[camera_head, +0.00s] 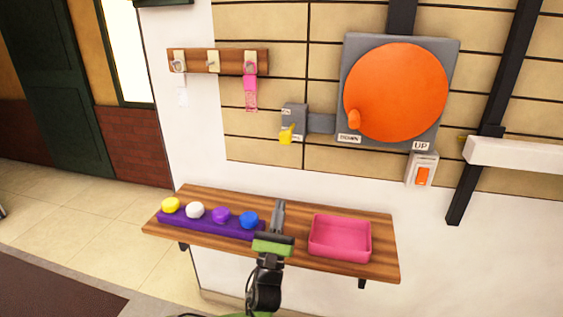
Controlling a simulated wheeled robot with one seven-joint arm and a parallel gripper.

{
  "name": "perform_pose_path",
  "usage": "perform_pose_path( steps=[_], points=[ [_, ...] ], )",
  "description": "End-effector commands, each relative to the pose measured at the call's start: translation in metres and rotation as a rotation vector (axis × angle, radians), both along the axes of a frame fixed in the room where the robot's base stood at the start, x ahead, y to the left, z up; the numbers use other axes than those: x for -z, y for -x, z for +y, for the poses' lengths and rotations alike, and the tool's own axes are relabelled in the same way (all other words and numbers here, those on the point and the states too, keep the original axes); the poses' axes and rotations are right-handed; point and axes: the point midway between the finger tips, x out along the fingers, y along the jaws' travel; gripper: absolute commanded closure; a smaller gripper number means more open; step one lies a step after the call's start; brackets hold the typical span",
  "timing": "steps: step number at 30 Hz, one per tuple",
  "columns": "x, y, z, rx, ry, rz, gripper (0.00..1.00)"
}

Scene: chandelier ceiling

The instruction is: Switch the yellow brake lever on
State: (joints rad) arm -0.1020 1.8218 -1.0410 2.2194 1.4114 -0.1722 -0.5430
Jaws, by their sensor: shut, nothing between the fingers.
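The yellow brake lever (287,134) sticks out of the lower part of a small grey box (294,117) on the tiled wall, left of the big orange disc. The lever points forward and down. My gripper (279,204) is shut and empty. In the picture it is below the lever and apart from it, over the wooden shelf, between the blue knob and the pink tray. Its exact height above the shelf is hard to tell.
An orange disc (397,92) with a handle is on a grey plate, marked DOWN and UP. An orange switch (423,176) is below it. The wooden shelf (375,268) holds a purple block with coloured knobs (221,215) and a pink tray (340,250). A hook rack (230,61) hangs upper left.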

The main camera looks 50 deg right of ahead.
Motion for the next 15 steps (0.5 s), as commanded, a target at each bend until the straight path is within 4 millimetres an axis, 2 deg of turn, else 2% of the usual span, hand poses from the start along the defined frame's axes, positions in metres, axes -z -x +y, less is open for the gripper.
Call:
perform_pose_path(
  steps=[5, 15],
  points=[
    [-0.008, -0.002, -0.008, 0.000, -0.001, -0.007, 1.00],
    [-0.058, -0.022, -0.056, -0.001, 0.000, -0.009, 1.00]
  ],
)
